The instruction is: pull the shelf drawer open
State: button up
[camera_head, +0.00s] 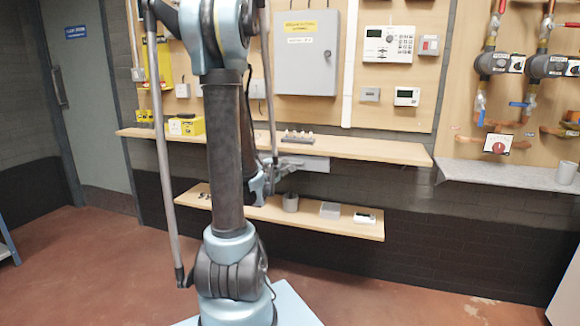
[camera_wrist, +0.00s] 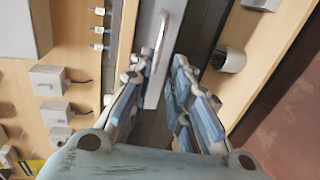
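The shelf drawer (camera_head: 312,164) is a light grey box under the upper wooden shelf, partly hidden by my arm in the head view. In the wrist view, turned sideways, its pale front (camera_wrist: 146,24) carries a slim metal bar handle (camera_wrist: 161,42). My gripper (camera_wrist: 160,63) is open, its two blue-grey fingers spread on either side of the handle's line. The handle shows between and just beyond the fingertips; whether a finger touches it I cannot tell. In the head view my gripper (camera_head: 285,168) is small, at the drawer's front, partly behind my arm.
The upper shelf (camera_head: 375,149) runs above the drawer and holds small fittings. The lower shelf (camera_head: 340,228) holds a grey pot (camera_head: 290,202), also in the wrist view (camera_wrist: 229,60), and a grey block (camera_head: 330,210). Open red floor (camera_head: 400,285) lies in front.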

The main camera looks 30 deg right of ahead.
aim_at(291, 163)
jog(key=x, duration=1.2)
grip_shut()
